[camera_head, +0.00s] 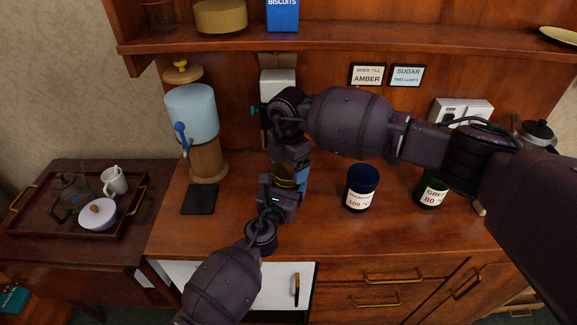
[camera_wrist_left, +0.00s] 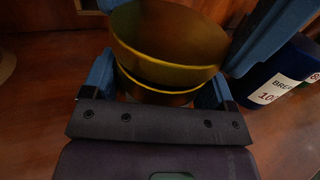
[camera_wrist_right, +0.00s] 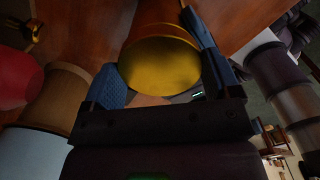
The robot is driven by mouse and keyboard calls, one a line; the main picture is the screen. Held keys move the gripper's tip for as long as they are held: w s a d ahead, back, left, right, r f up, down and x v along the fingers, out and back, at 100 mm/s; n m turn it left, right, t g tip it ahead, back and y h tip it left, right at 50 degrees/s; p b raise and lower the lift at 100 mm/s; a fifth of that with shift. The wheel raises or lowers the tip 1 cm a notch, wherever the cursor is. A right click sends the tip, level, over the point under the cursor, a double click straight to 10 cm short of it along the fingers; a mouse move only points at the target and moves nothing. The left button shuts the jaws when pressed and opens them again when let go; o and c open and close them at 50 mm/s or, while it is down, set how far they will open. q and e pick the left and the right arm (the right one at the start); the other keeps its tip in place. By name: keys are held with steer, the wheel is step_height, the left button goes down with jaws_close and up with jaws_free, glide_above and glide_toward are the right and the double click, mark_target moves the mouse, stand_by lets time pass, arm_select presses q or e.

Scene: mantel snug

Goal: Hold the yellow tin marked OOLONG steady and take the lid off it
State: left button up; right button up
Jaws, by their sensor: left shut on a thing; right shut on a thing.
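The yellow tin (camera_head: 284,182) stands on the wooden counter, mostly hidden by my grippers; its OOLONG marking is not visible. My left gripper (camera_head: 281,188) is shut around the tin's body (camera_wrist_left: 160,94) from the near side. My right gripper (camera_head: 291,162) reaches over from the right and is shut on the yellow lid (camera_wrist_left: 170,45). In the left wrist view the lid sits above the body, with a dark line between them; I cannot tell whether they still touch. The right wrist view shows a yellow round face (camera_wrist_right: 160,65) between the right fingers.
A dark blue canister (camera_head: 361,190) and a green canister (camera_head: 432,190) stand right of the tin. A water dispenser (camera_head: 193,115) and a black mat (camera_head: 199,199) are on the left. A tray (camera_head: 128,223) with a teapot and mug lies further left. A shelf (camera_head: 350,38) overhangs the counter.

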mark_target(289, 168)
steer(key=shift+r, duration=0.85)
steer(key=shift+r, duration=1.95)
arm_select(q)
steer(key=o, duration=1.2)
steer(key=shift+s+a, duration=0.2)
steer(key=shift+s, duration=0.35)
arm_select(e)
steer(key=shift+r, duration=0.1)
arm_select(q)
steer(key=p+v, duration=0.1)
steer(key=v, duration=1)
steer(key=shift+r, duration=0.1)
arm_select(e)
steer(key=shift+r, duration=0.4)
